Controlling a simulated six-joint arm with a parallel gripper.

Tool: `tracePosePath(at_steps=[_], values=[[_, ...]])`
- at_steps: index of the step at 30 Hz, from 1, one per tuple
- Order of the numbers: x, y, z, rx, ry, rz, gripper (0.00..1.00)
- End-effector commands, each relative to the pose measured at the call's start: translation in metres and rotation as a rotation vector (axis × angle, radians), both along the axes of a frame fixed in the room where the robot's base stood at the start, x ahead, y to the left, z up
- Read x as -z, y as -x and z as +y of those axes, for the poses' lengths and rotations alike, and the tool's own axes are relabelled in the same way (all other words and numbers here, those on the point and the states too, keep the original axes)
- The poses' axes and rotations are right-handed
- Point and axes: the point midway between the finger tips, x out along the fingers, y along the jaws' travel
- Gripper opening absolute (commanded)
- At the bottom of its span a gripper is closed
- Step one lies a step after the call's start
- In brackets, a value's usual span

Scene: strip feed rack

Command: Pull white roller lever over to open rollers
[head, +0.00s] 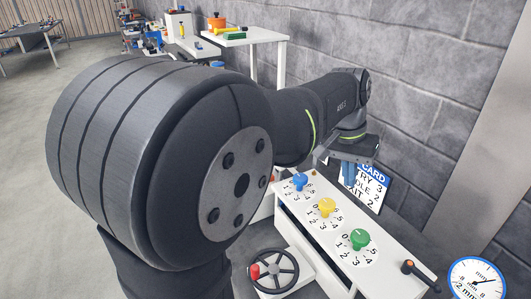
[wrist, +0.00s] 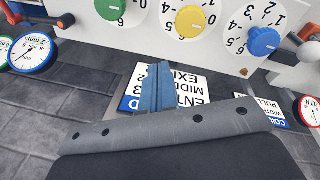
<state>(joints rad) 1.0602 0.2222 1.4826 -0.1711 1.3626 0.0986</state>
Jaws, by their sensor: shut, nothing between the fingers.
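My gripper (head: 349,174) hangs above the back edge of the white rack, its blue fingers pointing down and shut with nothing between them. In the wrist view, the blue fingers (wrist: 157,88) lie together in front of a white card. I cannot make out the white roller lever for sure. A whitish rounded part (wrist: 308,51) at the right edge of the wrist view, below an orange knob, may belong to it. It is apart from the fingers. In the head view, my arm covers much of the rack's left side.
The white rack (head: 378,279) carries a blue knob (head: 299,181), a yellow knob (head: 326,207) and a green knob (head: 360,239) on numbered dials. A dark handle (head: 418,275), a blue-rimmed gauge (head: 477,280) and a handwheel (head: 274,271) are near. A card (head: 367,186) stands behind the gripper.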

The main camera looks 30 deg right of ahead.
Motion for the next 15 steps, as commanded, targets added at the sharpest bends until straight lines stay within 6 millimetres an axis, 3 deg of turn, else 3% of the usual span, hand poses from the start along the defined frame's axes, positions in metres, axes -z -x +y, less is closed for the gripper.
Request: tracePosePath(at_steps=[1,9,15], values=[[0.000,-0.021,-0.001,0.039,0.034,0.002,0.00],[-0.004,-0.127,0.001,0.328,0.251,-0.069,0.00],[-0.007,-0.195,0.016,0.494,0.371,-0.180,0.00]])
